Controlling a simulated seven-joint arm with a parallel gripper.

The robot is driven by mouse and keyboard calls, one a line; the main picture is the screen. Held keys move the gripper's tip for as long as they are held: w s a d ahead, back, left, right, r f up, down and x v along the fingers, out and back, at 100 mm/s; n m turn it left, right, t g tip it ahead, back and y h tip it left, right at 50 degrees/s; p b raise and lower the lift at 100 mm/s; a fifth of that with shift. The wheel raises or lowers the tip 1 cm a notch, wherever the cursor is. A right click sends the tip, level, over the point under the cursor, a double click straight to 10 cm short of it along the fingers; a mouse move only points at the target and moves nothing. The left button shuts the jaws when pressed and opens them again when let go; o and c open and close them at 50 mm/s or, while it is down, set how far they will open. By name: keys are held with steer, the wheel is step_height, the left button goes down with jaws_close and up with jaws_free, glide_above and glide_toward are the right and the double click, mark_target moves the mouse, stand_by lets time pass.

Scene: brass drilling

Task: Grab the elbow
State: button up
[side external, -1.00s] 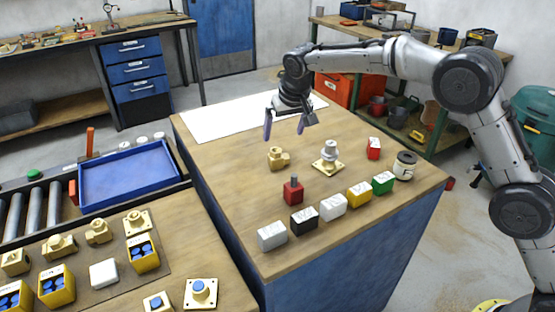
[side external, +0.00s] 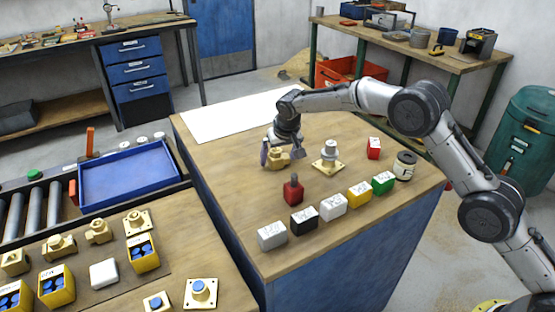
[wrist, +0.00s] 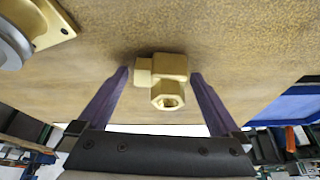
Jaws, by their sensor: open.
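The brass elbow (side external: 279,160) lies on the wooden bench top, and it also shows in the wrist view (wrist: 166,76) with a hexagonal opening facing the camera. My gripper (side external: 281,156) is down at the elbow. In the wrist view my gripper (wrist: 160,78) is open, with one purple finger on each side of the elbow. A small gap shows between each finger and the brass. In the side view the gripper partly hides the elbow.
A flanged brass part with a grey top (side external: 329,158) stands close to the right of the elbow. A red block with a knob (side external: 293,190) stands in front. A row of coloured blocks (side external: 332,207) lines the front edge. A white sheet (side external: 235,117) lies behind.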

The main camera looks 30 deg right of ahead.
steer(key=shift+c, duration=0.2)
jaws_close()
steer(key=shift+w+r, duration=0.1)
stand_by(0.5)
